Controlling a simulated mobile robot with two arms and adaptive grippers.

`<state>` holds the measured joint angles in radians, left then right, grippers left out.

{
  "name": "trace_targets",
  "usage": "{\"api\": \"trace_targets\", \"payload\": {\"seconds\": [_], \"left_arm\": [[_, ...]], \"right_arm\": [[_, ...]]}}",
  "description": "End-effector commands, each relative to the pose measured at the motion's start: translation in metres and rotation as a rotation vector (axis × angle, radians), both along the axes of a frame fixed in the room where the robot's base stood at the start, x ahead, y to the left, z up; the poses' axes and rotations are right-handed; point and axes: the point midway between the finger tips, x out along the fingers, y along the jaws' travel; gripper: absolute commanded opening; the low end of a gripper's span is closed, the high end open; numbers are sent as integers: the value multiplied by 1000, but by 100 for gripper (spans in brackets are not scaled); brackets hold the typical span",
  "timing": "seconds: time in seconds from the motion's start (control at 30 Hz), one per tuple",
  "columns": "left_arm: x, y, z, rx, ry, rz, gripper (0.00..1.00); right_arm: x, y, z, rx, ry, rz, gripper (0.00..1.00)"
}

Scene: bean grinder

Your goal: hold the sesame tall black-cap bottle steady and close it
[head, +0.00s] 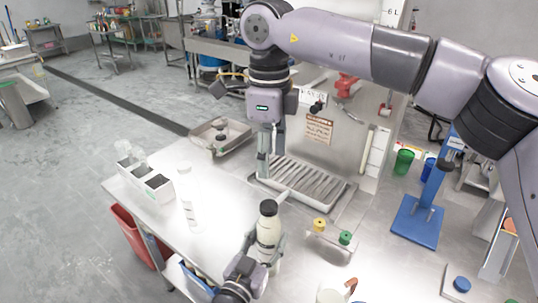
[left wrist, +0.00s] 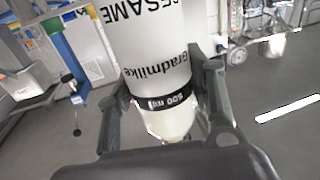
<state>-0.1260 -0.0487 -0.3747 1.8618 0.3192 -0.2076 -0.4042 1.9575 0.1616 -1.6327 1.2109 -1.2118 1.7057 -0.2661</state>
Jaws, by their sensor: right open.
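The sesame bottle (head: 268,232) is cream-white with a black cap (head: 268,208) at its top, and it stands upright near the front of the steel table. In the left wrist view the bottle (left wrist: 155,50) shows "SESAME" lettering and a black band; its cap is out of that view. My left gripper (head: 264,250) has its fingers on both sides of the bottle's body, shut on it, also in the left wrist view (left wrist: 163,88). My right gripper (head: 264,168) is open and empty, pointing down above and behind the cap, apart from it. How tight the cap sits cannot be told.
A ribbed metal tray (head: 305,187) lies behind the bottle. A clear bottle (head: 189,212) and a white box with dark contents (head: 157,186) stand to the left. Yellow-topped (head: 319,224) and green-topped (head: 345,238) small items stand to the right. A blue stand (head: 417,222) is farther right.

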Motion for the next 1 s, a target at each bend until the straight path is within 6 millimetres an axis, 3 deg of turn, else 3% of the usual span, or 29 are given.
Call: {"api": "trace_targets", "payload": {"seconds": [0.3, 0.67, 0.77, 1.0], "left_arm": [[0, 0, 0, 0, 0, 0, 71], [-4, 2, -1, 0, 1, 0, 71], [-15, 7, -2, 2, 2, 0, 71], [-62, 28, -2, 2, 4, -1, 71]], "right_arm": [[0, 0, 0, 0, 0, 0, 54], [0, 0, -1, 0, 0, 0, 54], [0, 0, -1, 0, 0, 0, 54], [0, 0, 0, 0, 0, 0, 54]]}}
